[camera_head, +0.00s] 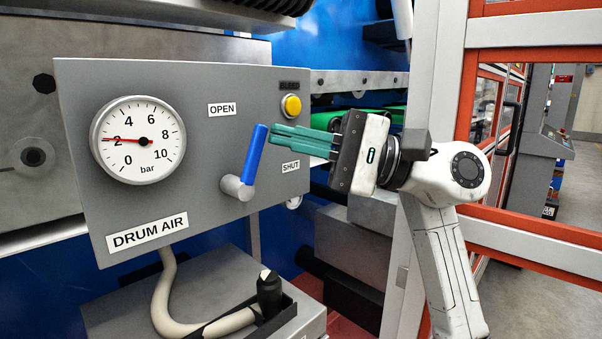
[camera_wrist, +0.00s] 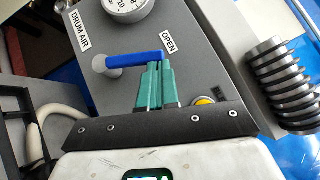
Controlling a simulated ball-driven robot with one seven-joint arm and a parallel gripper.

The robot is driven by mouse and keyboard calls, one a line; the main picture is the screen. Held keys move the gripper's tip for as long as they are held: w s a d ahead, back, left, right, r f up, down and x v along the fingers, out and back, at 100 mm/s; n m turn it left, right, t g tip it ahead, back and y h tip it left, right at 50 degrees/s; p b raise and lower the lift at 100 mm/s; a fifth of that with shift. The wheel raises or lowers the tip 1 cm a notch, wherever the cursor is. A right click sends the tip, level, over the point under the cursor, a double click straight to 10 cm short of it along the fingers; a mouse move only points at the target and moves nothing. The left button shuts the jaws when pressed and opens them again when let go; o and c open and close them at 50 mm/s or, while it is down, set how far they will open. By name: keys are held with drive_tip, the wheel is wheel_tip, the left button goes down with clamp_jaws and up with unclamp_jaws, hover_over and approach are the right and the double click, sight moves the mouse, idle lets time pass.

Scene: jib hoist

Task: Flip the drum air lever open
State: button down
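The drum air lever (camera_head: 256,153) has a blue handle on a grey hub (camera_head: 238,187). The handle points up and slightly right, between the OPEN label (camera_head: 222,109) and the SHUT label (camera_head: 290,167). In the wrist view the lever (camera_wrist: 136,59) lies across just ahead of my fingertips. My gripper (camera_head: 273,136) has green fingers, pressed together with nothing visible between them. It reaches in from the right, its tips at the right side of the handle's upper part. I cannot tell whether they touch it. The gripper also shows in the wrist view (camera_wrist: 153,68).
The grey panel (camera_head: 190,80) carries a pressure gauge (camera_head: 138,140) reading about 2 bar and a yellow button (camera_head: 291,106) above my fingers. A pale hose (camera_head: 164,290) runs below it. An orange-framed guard (camera_head: 530,25) stands right.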

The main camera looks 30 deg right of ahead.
drive_tip(key=shift+s+a+r+n+g+h+b, duration=0.2)
drive_tip(key=shift+a+r+n+g+h+b, duration=0.35)
drive_tip(key=shift+n, duration=0.3)
drive_tip(key=shift+s+a+r+n+g+h+b, duration=0.2)
drive_tip(key=shift+a+r+n+g+h+b, duration=0.2)
drive_tip(key=shift+a+n+h+b, duration=0.35)
drive_tip(key=shift+d, duration=0.1)
drive_tip(key=shift+p, duration=0.35)
